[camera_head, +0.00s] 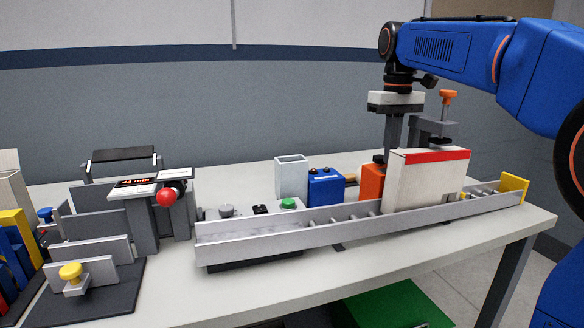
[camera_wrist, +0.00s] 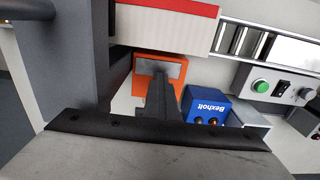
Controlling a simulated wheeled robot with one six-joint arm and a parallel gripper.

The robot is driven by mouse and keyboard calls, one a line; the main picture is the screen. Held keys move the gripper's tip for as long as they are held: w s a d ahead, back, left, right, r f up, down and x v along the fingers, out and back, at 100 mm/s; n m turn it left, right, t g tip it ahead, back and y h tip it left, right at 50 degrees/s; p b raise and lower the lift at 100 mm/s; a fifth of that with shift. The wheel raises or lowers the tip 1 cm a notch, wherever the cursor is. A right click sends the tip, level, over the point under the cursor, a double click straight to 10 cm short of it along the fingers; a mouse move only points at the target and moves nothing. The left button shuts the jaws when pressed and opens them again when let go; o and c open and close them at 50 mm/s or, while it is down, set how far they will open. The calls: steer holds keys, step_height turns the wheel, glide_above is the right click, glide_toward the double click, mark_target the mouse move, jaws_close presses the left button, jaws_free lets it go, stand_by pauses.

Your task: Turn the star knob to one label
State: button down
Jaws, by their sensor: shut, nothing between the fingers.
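A small grey knob (camera_head: 227,210) stands at the left end of the conveyor's control panel. A yellow knob (camera_head: 70,271) sits on a grey fixture at the front left. I cannot tell for sure which is the star knob, and no knob label is readable. My gripper (camera_head: 390,155) is shut and empty, pointing down behind the white box, well to the right of both knobs. In the wrist view its shut fingers (camera_wrist: 160,88) appear in front of an orange block (camera_wrist: 145,82). The fingertips are partly hidden by the box in the head view.
A white red-striped box (camera_head: 425,182) stands on the roller conveyor (camera_head: 285,239). A blue box (camera_head: 325,187) and a pale open container (camera_head: 291,176) stand behind it. A green button (camera_wrist: 262,86) is on the panel. An orange-topped clamp (camera_head: 448,97) rises right of my gripper.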

steer(key=shift+a, duration=0.35)
steer(key=shift+s, duration=0.15)
steer(key=shift+s+d+r, duration=0.1)
steer(key=shift+s, duration=0.2)
steer(key=shift+r, duration=2.9)
